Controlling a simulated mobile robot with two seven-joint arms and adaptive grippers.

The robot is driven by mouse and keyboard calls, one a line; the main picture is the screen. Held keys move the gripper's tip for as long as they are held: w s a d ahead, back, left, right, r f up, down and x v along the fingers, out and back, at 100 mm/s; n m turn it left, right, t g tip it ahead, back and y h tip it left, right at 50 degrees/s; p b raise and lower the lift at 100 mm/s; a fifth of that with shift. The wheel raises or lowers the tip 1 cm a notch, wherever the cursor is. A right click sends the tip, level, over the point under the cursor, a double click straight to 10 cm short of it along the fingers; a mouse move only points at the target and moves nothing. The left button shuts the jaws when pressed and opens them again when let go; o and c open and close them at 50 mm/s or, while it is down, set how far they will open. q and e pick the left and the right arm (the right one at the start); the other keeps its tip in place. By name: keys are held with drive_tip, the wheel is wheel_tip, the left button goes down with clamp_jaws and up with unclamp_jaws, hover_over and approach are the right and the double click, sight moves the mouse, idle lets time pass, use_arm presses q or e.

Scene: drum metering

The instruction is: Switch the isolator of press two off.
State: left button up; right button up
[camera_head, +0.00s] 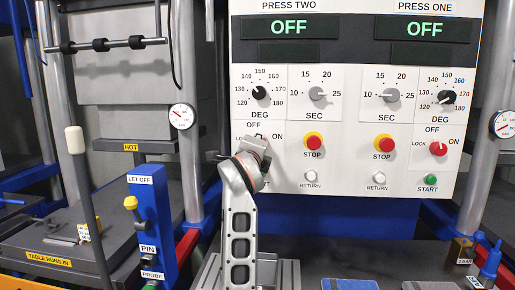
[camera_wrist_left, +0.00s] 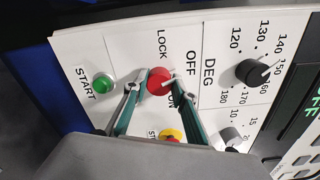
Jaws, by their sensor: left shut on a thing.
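The press two isolator is a round red knob (camera_wrist_left: 159,81) in the left wrist view, with OFF, ON and LOCK printed around it. My left gripper (camera_head: 258,142) comes up from below in the head view and covers most of that knob there. In the left wrist view its two fingers (camera_wrist_left: 161,84) stand on either side of the knob and are shut on it. Which label the knob points to is hard to tell. The press two display (camera_head: 289,27) reads OFF. My right gripper is in neither view.
The red stop button (camera_head: 313,142) and white return button (camera_head: 311,176) of press two sit right of the gripper. The green start button (camera_wrist_left: 104,84) is beside the knob. Press one's isolator (camera_head: 438,148) is farther right. A blue post (camera_head: 152,225) stands left of my arm.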

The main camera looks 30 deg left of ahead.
use_arm(q)
drive_tip(key=shift+f, duration=0.1)
drive_tip(key=o, duration=1)
drive_tip(key=shift+o, duration=0.5)
drive_tip(key=v, duration=0.7)
drive_tip(key=shift+s, duration=0.2)
drive_tip(key=shift+d, duration=0.15)
